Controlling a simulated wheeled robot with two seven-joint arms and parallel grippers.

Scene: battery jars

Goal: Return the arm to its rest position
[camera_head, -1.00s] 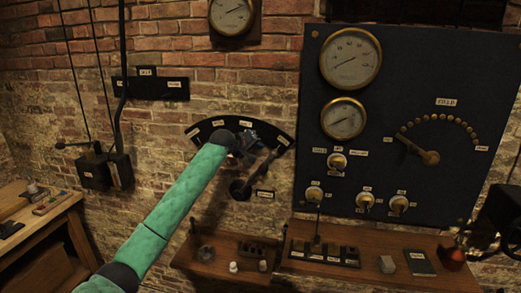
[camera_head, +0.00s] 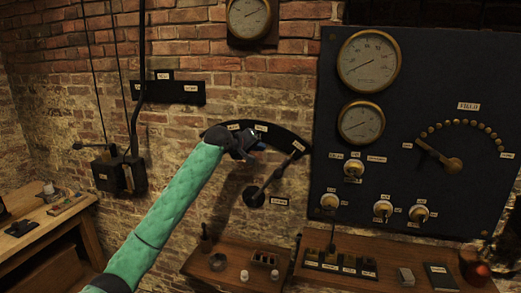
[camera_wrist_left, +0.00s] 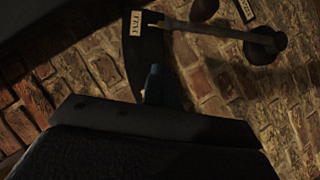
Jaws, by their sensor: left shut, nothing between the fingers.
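My left arm in green sleeve comes in from the lower left in the head view. Its dark left gripper (camera_head: 258,144) is shut and empty, in front of the curved black label plate (camera_head: 216,133) on the brick wall. A dark lever (camera_head: 272,180) on a round pivot (camera_head: 253,196) is below and right of the gripper, which looks apart from it. In the left wrist view, a blue fingertip (camera_wrist_left: 153,84) shows before the plate (camera_wrist_left: 144,65), and the lever (camera_wrist_left: 208,31) lies beyond, at upper right. My right gripper is not in view.
A dark panel (camera_head: 400,200) with gauges and knobs stands at right. A wooden shelf (camera_head: 220,270) with small items is below the lever. A switch box (camera_head: 118,174) with a vertical pipe and a workbench (camera_head: 50,220) are at left.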

